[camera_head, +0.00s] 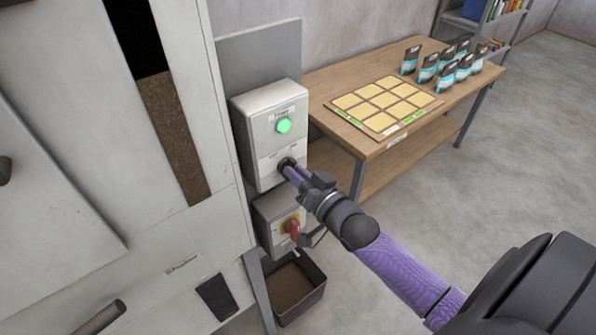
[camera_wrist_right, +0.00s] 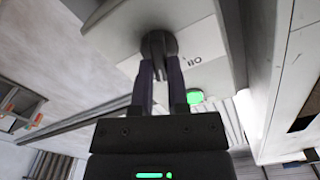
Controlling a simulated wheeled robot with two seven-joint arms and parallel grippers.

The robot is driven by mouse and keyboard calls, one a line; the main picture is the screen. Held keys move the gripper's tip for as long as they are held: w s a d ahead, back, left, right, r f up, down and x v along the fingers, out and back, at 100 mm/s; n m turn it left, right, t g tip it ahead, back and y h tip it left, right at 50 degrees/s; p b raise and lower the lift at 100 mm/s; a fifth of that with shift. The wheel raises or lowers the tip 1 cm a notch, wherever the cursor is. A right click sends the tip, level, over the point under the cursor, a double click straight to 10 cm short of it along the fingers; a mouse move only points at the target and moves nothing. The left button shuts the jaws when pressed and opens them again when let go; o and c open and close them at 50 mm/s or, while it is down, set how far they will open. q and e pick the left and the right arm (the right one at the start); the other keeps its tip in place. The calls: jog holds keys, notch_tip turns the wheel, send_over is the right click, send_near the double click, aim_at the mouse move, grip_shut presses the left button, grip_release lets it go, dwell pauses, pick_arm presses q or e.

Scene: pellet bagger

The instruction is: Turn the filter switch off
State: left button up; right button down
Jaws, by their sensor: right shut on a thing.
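The filter switch (camera_head: 286,162) is a dark round knob on the lower part of a light grey control box (camera_head: 243,132). A lit green lamp (camera_head: 284,126) sits above it on the same box. My right gripper (camera_head: 291,169) is shut on the knob; its fingers hide part of it. The green lamp (camera_wrist_right: 194,96) also glows there behind the fingers. My left gripper is not in view.
A second box with a red and yellow rotary switch (camera_head: 291,226) is just below. A dark bin (camera_head: 314,272) stands on the floor under it. A wooden table (camera_head: 365,148) with a card grid and several bags (camera_head: 428,70) stands right. The large machine fills the left.

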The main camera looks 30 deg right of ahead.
jog(key=n+p, duration=0.1)
jog(key=n, duration=0.4)
jog(key=n+p, duration=0.1)
jog(key=n, duration=0.4)
jog(key=shift+a+n+p, duration=0.2)
jog(key=shift+n+p, duration=0.1)
dwell(0.4)
jog(key=c, duration=0.6)
grip_release()
jog(key=s, duration=1)
jog(key=shift+d, duration=0.4)
